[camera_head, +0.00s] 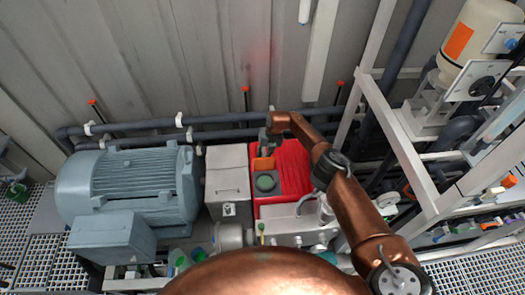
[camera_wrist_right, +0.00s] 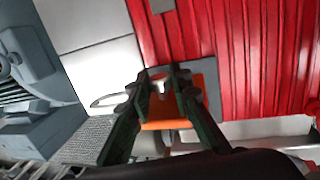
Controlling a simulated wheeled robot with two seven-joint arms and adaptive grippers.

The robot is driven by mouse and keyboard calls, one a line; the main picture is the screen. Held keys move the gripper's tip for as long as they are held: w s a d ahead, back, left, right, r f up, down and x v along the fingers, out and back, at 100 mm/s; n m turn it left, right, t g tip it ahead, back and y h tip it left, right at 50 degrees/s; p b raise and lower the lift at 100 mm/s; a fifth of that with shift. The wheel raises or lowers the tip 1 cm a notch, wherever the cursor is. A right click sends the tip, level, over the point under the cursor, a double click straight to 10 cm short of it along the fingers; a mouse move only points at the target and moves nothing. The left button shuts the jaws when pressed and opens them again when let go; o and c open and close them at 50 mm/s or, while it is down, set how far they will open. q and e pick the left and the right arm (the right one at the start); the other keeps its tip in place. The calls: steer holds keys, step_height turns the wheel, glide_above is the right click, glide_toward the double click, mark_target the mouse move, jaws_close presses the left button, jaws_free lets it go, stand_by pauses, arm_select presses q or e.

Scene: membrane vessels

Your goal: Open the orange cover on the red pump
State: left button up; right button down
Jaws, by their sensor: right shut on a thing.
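The red pump (camera_head: 294,168) stands in the middle of the head view, with a ribbed red body. The orange cover (camera_head: 263,163) is a small piece on its left part, beside a grey plate. A round green part (camera_head: 265,182) shows uncovered just in front of the orange cover. My right gripper (camera_head: 266,146) reaches in from behind the cover and is shut on it. In the right wrist view the fingers (camera_wrist_right: 164,78) meet at the orange cover (camera_wrist_right: 190,108), partly hiding it. The cover's exact tilt is hard to tell. My left gripper is not in view.
A large blue-grey motor (camera_head: 128,183) and a light grey box (camera_head: 227,181) stand left of the pump. Dark pipes (camera_head: 225,134) run behind it along the wall. A white frame (camera_head: 398,150) with pipework stands at the right.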

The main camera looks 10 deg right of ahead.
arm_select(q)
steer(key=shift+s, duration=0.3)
arm_select(e)
steer(key=shift+a, duration=0.2)
steer(key=c, duration=1.8)
jaws_free()
steer(key=shift+d, duration=0.1)
steer(key=shift+c, duration=0.2)
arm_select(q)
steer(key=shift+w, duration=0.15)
arm_select(e)
steer(key=shift+o, duration=0.5)
steer(key=shift+d, duration=0.1)
steer(key=shift+w+d+r, duration=0.1)
steer(key=shift+r, duration=0.45)
steer(key=v, duration=1.1)
